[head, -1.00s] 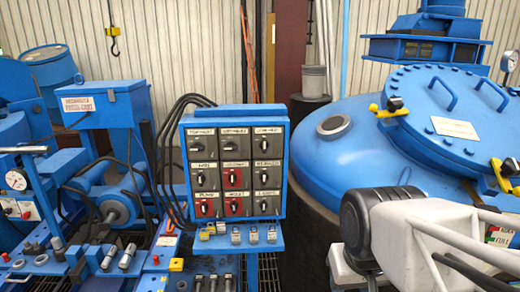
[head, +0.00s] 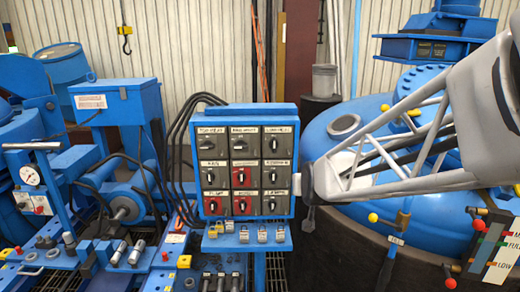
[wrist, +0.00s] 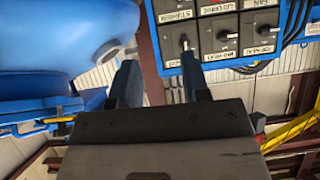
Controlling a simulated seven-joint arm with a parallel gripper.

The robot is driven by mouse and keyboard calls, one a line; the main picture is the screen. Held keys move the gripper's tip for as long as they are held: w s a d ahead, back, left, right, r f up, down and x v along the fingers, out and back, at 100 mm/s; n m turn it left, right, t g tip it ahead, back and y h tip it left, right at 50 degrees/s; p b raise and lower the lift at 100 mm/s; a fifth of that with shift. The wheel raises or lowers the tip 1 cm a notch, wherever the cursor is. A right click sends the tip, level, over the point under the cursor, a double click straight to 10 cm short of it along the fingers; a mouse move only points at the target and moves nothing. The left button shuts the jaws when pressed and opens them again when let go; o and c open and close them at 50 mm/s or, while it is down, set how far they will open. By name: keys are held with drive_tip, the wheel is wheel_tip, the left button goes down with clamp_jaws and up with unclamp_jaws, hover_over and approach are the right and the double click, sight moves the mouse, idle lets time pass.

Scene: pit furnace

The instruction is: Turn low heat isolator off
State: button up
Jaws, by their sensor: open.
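The blue switch panel (head: 245,108) stands upright, with rows of rotary isolators on grey and red plates. The low heat isolator (head: 276,145) is the top right one, on a grey plate with a dark knob. In the head view my arm reaches to the panel's right edge; the fingers cannot be made out there. No contact with the knob is visible.
The round blue furnace (head: 345,165) stands close on the right, partly behind my arm. Cables (head: 180,140) run along the panel's left side. Blue machinery (head: 110,190) fills the left.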

drive_tip(key=w+a+f+t, duration=0.1)
drive_tip(key=w+a+t, duration=0.15)
drive_tip(key=w, duration=0.45)
drive_tip(key=w+a+t, duration=0.1)
drive_tip(key=w+t, duration=0.2)
drive_tip(key=w, duration=0.4)
drive_tip(key=t, duration=0.5)
approach(274, 147)
drive_tip(key=shift+w+a+r+t+h, duration=0.15)
drive_tip(key=shift+w+t+h, duration=0.15)
drive_tip(key=shift+w, duration=0.5)
drive_tip(key=shift+w, duration=0.15)
drive_tip(key=shift+x, duration=3.8)
clamp_jaws()
